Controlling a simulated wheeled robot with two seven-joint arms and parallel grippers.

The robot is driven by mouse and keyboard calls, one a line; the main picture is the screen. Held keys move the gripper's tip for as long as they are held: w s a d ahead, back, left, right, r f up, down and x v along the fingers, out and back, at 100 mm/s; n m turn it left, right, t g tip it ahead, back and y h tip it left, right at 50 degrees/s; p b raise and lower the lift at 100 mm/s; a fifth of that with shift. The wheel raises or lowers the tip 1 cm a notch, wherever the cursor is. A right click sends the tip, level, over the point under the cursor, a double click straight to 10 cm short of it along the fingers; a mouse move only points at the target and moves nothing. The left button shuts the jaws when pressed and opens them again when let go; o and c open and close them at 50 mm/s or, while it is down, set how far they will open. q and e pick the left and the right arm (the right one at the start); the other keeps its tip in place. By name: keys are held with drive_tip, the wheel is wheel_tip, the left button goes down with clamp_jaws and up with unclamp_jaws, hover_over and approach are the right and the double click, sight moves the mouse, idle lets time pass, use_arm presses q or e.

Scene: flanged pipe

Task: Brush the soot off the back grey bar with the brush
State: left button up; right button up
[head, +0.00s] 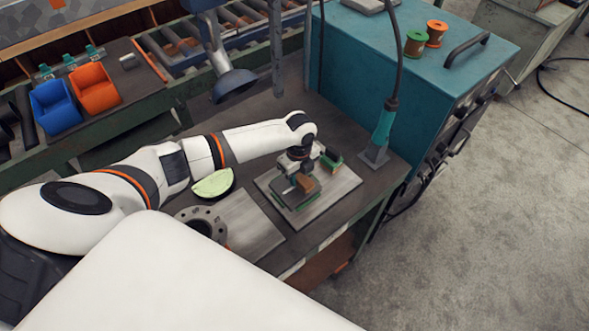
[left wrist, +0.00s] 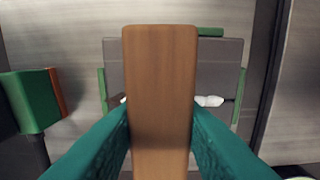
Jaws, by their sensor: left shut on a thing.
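My left gripper (head: 301,176) is over the metal plate at the front right of the bench. In the left wrist view its two teal fingers (left wrist: 160,130) are shut on the brush (left wrist: 160,75), whose plain wooden body hides much of what lies behind. The wood of the brush (head: 305,184) also shows in the head view. A flat grey piece (left wrist: 222,72) with green edges lies beneath the brush; small white patches show beside the fingers. I cannot tell which grey part is the back bar, nor whether soot is on it. My right gripper is not in view.
The metal plate (head: 343,184) lies on the bench, with a green block (head: 331,161) at its back. A teal-handled tool (head: 382,127) stands close right, before a teal cabinet (head: 350,60). A flange (head: 201,222) and a pale green-topped dish (head: 214,183) are left.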

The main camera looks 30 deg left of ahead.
use_arm(q)
drive_tip(key=shift+w+d+b, duration=0.3)
drive_tip(key=shift+w+b, duration=0.2)
drive_tip(key=shift+w, duration=0.4)
drive_tip(key=shift+w+d+b, duration=0.3)
drive_tip(key=shift+w+b, duration=0.15)
drive_tip(key=shift+w, duration=0.4)
wheel_tip(320, 180, up, 7)
drive_tip(key=p, duration=0.5)
drive_tip(key=shift+p, duration=0.3)
